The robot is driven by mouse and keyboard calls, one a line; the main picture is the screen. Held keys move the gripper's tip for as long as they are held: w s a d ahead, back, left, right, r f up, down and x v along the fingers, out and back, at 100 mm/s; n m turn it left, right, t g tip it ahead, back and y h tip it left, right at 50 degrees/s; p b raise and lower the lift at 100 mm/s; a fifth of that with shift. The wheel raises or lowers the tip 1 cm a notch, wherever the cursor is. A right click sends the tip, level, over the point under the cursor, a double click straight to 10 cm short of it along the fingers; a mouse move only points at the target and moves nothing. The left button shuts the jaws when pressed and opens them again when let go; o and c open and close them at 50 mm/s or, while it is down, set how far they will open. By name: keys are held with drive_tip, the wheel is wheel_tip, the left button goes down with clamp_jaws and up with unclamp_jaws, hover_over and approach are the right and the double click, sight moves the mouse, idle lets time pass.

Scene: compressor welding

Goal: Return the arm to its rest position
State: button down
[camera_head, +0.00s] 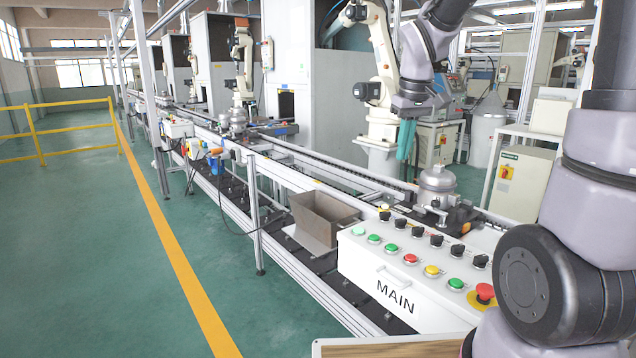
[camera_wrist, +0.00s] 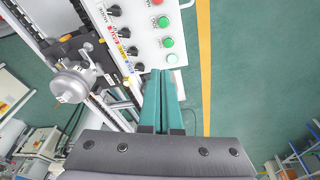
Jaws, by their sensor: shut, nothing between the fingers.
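My gripper (camera_head: 404,156) hangs from my grey arm, fingers pointing down, above the conveyor line in the upper middle of the head view. Its two teal fingers are shut together with nothing between them. In the wrist view the gripper (camera_wrist: 161,74) also shows as two teal fingers side by side, with the control panel and floor beyond their tips. The white MAIN control panel (camera_head: 354,262) stands at the lower right of the head view; in the wrist view the panel (camera_wrist: 146,44) is at the top. My gripper touches nothing that I can see.
A silver compressor (camera_head: 437,183) sits on the conveyor (camera_head: 345,178) behind the panel. An open metal box (camera_head: 322,222) is left of the panel. White robot arms (camera_head: 384,70) and cabinets stand behind the line. The green floor (camera_head: 105,240) at left is clear, with a yellow railing (camera_head: 75,103).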

drive_tip(key=s+d+r+m+t+y, duration=0.1)
drive_tip(key=s+r+m+t, duration=0.1)
drive_tip(key=s, duration=0.6)
drive_tip(key=s+d+r+m+t, duration=0.2)
drive_tip(key=s+r+m, duration=0.3)
drive_tip(key=s+r, duration=0.2)
drive_tip(key=shift+s+d+t+y, duration=0.3)
drive_tip(key=shift+s+t+y, duration=0.1)
drive_tip(key=shift+s, duration=0.1)
drive_tip(key=shift+r, duration=0.1)
